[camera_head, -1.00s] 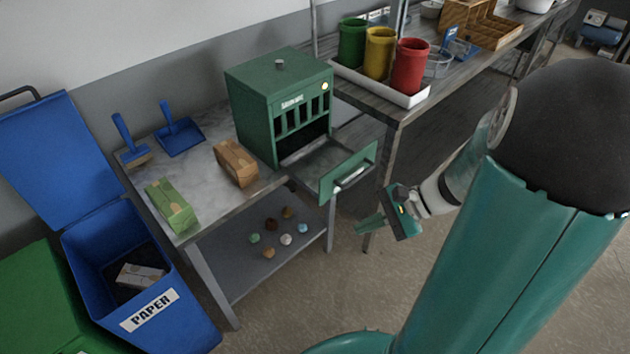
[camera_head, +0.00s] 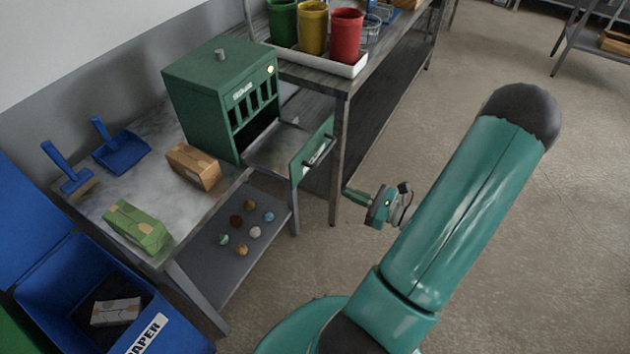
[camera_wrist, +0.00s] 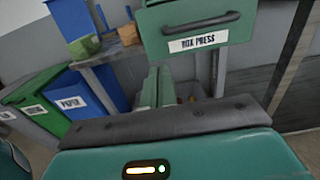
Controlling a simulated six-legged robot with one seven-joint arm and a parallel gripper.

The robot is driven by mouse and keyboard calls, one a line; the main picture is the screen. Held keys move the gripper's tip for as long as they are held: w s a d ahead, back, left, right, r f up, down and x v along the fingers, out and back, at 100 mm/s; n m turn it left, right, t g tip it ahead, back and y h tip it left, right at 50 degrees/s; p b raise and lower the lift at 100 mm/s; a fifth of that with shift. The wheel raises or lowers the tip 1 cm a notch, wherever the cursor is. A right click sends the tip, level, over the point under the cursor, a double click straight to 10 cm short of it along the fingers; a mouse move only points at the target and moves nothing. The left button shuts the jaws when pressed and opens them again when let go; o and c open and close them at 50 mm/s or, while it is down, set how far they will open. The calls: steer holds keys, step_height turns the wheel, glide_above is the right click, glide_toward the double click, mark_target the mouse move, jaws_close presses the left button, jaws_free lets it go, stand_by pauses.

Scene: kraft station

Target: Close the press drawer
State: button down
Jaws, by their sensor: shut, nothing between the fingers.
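The green press (camera_head: 200,95) stands on the grey table in the head view. Its drawer (camera_head: 312,150) is pulled out, with a green front and a dark bar handle. In the wrist view the drawer front (camera_wrist: 200,35) fills the upper middle and carries a "BOX PRESS" label. My gripper (camera_head: 352,194) is shut and empty. It hangs to the right of the drawer front in the head view, lower in the picture and apart from it. In the wrist view my gripper's fingers (camera_wrist: 158,86) point forward, below and left of the label.
A brown box (camera_head: 194,167) and a green box (camera_head: 137,228) lie on the table (camera_head: 120,190). Several small balls rest on the lower shelf. A bench leg (camera_head: 338,165) stands just right of the drawer. A blue paper bin (camera_head: 170,330) is at lower left. The right floor is clear.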

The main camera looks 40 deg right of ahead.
mark_target(255, 160)
steer(key=x, duration=1.3)
steer(key=shift+w, duration=0.2)
steer(key=x, duration=1.8)
steer(key=shift+w+a, duration=0.2)
steer(key=shift+w+a+r, duration=0.15)
steer(key=shift+w, duration=0.15)
steer(key=shift+w+a, duration=0.1)
